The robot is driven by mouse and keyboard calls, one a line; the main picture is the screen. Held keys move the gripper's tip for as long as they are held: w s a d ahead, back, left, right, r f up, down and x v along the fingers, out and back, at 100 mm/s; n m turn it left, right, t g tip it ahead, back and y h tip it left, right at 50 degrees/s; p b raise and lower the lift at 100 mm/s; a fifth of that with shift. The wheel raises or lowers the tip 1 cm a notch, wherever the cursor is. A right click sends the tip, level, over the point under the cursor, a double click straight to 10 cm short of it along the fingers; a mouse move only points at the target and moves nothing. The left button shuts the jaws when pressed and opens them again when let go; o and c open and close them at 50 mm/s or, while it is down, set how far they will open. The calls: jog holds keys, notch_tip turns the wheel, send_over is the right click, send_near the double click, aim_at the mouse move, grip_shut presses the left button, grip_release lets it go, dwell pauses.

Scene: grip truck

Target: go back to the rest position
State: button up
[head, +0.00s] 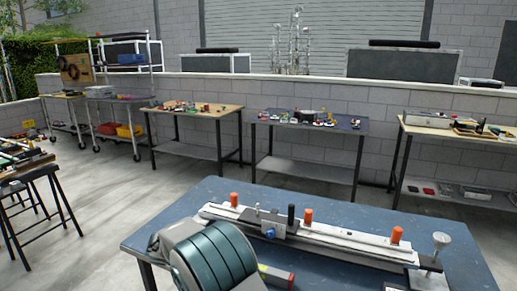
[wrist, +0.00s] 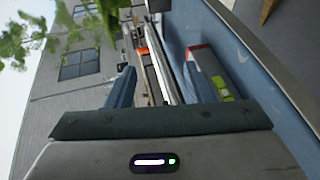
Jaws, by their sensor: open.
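My gripper (wrist: 158,74) shows in the wrist view with its two blue-grey fingers wide apart. Nothing is held between them. Past the fingers, the long pale rail (wrist: 160,68) shows in the gap, apart from the fingers as far as I can tell. My rounded grey arm link with dark teal bands covers the near left part of the table. My gripper does not show in the head view.
A red-and-grey block with a yellow-green label (wrist: 213,75) lies beside the rail, behind the right finger. A silver post with a round top (head: 440,243) stands at the rail's right end. Worktables with small parts (head: 195,112) line the back wall. Open floor (head: 110,215) lies left.

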jog(key=s+d+r+g+y+p, duration=0.2)
jog(key=d+r+y, duration=0.2)
jog(key=d, duration=0.4)
jog(key=s+d+r+t+y+p, duration=0.2)
jog(key=s+d+r+y+p, duration=0.1)
jog(key=s, duration=0.6)
jog(key=s+d+r+t+y+p, duration=0.3)
jog(key=s+d+r+y, duration=0.2)
jog(key=s+d+y, duration=0.3)
jog(key=shift+s, duration=0.85)
jog(key=shift+c, duration=0.3)
